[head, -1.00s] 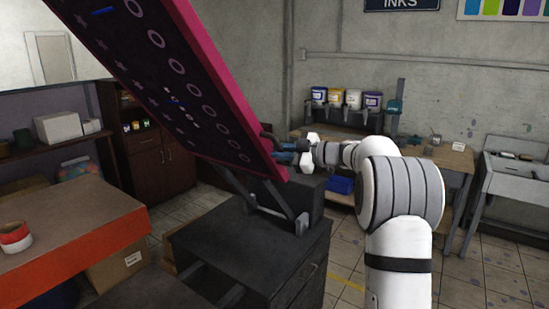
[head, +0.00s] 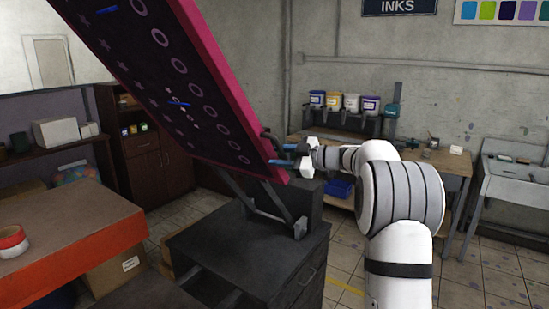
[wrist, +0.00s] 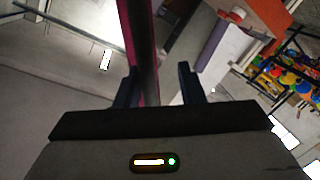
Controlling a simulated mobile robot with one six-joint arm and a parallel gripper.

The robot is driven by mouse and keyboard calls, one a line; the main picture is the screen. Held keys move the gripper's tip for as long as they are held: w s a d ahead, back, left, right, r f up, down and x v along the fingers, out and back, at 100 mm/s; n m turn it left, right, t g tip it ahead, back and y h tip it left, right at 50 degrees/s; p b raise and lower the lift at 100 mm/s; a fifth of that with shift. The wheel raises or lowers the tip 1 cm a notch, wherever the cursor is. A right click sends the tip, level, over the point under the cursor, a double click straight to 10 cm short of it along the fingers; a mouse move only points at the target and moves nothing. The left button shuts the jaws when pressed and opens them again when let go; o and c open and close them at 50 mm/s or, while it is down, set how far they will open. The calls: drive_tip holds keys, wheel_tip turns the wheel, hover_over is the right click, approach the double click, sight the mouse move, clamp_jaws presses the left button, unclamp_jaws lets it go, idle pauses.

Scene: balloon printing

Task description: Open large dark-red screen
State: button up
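The large screen with a dark-red to magenta frame (head: 222,80) is tilted steeply upward in the head view. Its lower right end is near the dark press stand, and its dark underside shows rows of rings and stars. My gripper (head: 284,156) is at the frame's lower right edge. In the wrist view the two dark fingers of my gripper (wrist: 160,85) stand apart, with the magenta frame edge (wrist: 130,40) and a grey bar running between or just beyond them. I cannot tell whether either finger touches the frame.
A dark cabinet (head: 245,250) stands below the screen. An orange-edged table (head: 60,225) with a tape roll (head: 12,241) is at left. A wooden bench (head: 430,160) with ink buckets (head: 350,103) and a sink (head: 515,175) are at the back right. Tiled floor lies between.

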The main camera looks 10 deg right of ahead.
drive_tip(key=f+b+v, duration=0.1)
drive_tip(key=b+v, duration=0.1)
drive_tip(key=v, duration=0.5)
drive_tip(key=shift+d+r, duration=0.25)
drive_tip(key=shift+r, duration=0.3)
drive_tip(key=shift+s+a, duration=0.1)
wheel_tip(320, 180, up, 5)
drive_tip(key=a+m+t+h+b, duration=0.1)
drive_tip(key=m+t+h+b, duration=0.1)
drive_tip(key=m+t+h, duration=0.45)
drive_tip(key=s+f+m+g+h+b, duration=0.1)
drive_tip(key=s+f+m+g+h, duration=0.3)
drive_tip(key=s+f, duration=0.5)
drive_tip(key=s+f+m+g+h+b, duration=0.2)
drive_tip(key=s+f+m+h, duration=0.45)
drive_tip(key=s, duration=0.45)
drive_tip(key=s+a+f+g+y, duration=0.1)
drive_tip(key=s+a+f+g, duration=0.2)
drive_tip(key=s+f, duration=0.4)
drive_tip(key=s+a+f+m+g+y+b, duration=0.1)
drive_tip(key=s+a+f+g+y, duration=0.1)
drive_tip(key=s+f, duration=0.5)
drive_tip(key=s+a+g, duration=0.1)
drive_tip(key=s, duration=0.5)
drive_tip(key=shift+a+f+g, duration=0.15)
drive_tip(key=shift+a+g, duration=0.15)
drive_tip(key=shift+g, duration=0.05)
